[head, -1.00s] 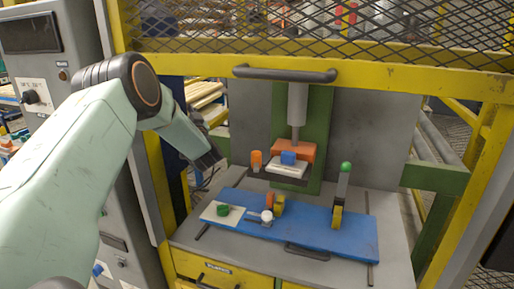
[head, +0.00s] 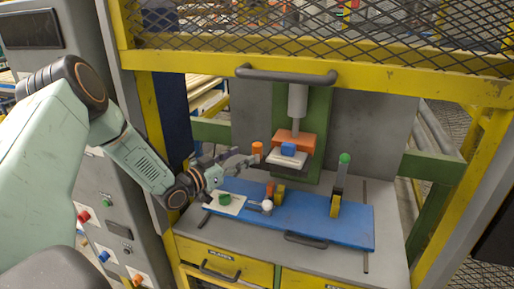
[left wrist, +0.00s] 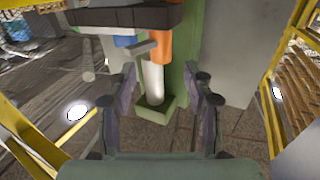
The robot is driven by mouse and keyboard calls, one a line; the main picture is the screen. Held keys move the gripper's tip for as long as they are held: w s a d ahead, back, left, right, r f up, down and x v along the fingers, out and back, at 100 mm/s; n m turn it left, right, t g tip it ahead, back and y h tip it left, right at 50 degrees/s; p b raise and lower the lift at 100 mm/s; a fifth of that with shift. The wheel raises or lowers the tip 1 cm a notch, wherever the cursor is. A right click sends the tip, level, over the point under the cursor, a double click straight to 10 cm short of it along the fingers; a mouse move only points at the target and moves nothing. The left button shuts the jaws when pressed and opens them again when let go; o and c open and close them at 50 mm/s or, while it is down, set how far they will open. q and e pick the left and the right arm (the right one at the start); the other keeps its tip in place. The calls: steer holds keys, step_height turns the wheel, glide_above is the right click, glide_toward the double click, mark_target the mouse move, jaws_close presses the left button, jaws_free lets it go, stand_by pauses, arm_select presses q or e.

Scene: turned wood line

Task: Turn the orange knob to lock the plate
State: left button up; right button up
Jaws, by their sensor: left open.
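A small orange knob-like cylinder (head: 257,149) stands upright left of the press head. A second, smaller orange part (head: 269,189) stands on the blue plate (head: 310,215), which lies flat on the grey table. My left gripper (head: 242,161) is open and empty, just left of the orange cylinder and above the plate's left end. In this view its fingertips overlap or nearly meet the cylinder's base; I cannot tell if they touch. In the left wrist view my open fingers (left wrist: 165,95) hold nothing, and the press appears upside down. My right gripper is out of view.
A green-topped lever (head: 342,172) stands at the plate's right. A green knob (head: 225,198) lies on a pale pad at the left.

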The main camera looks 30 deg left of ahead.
mark_target(254, 150)
arm_select(q)
steer(key=shift+x, duration=4)
steer(key=shift+a, duration=0.15)
steer(key=shift+c, duration=0.4)
jaws_close()
